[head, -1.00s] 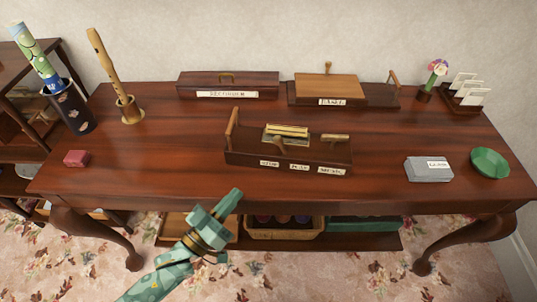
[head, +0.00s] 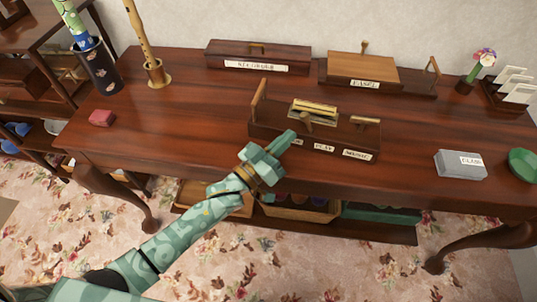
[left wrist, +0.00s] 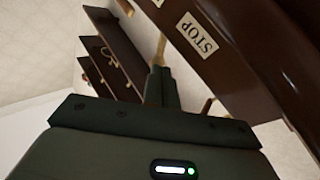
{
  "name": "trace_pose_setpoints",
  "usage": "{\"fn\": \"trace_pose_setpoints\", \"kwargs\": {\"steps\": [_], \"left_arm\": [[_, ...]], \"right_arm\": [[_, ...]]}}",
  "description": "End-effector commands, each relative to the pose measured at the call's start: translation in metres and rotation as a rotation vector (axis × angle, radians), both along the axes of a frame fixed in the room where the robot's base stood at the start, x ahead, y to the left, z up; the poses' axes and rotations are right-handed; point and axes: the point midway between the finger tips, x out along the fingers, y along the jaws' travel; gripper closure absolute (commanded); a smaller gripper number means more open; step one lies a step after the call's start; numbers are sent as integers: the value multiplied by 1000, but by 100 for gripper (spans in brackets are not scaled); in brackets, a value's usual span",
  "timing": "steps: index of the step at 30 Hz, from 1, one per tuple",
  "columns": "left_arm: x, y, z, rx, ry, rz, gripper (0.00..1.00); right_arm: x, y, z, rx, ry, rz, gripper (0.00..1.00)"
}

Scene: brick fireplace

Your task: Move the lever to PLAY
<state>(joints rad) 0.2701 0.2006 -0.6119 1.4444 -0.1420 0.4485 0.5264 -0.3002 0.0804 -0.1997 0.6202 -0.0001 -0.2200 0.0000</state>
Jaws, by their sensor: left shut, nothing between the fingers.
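The dark wooden music box (head: 268,130) stands at the table's front edge, with paper labels along its front. The PLAY label (head: 324,147) is in the middle and another label (head: 357,154) is to its right. The STOP label (left wrist: 197,35) is large in the left wrist view; in the head view my gripper mostly covers it. A short brown lever (head: 306,121) rises behind the labels, left of PLAY. My left gripper (head: 285,139) is shut and empty, its tips by the box's front left; contact is unclear. Its shut fingers show in the left wrist view (left wrist: 160,85). My right gripper is out of view.
An upright wooden post (head: 259,96) rises at the box's left end and a wooden knob (head: 366,120) sits at its right. A long lidded box (head: 230,54) and an easel box (head: 363,70) stand behind. A grey box (head: 460,166) lies right.

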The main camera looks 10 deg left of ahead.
Motion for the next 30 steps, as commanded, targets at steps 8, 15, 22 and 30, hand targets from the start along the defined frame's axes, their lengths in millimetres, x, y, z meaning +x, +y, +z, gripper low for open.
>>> {"fn": "trace_pose_setpoints", "kwargs": {"steps": [8,15,22,30], "left_arm": [[21,-17,5,1,1,0,100],[23,-18,7,1,1,0,100],[23,-18,8,6,0,0,100],[23,-19,11,54,-7,0,100]], "right_arm": [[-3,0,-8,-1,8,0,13],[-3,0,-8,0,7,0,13],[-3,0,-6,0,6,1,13],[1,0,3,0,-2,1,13]]}}
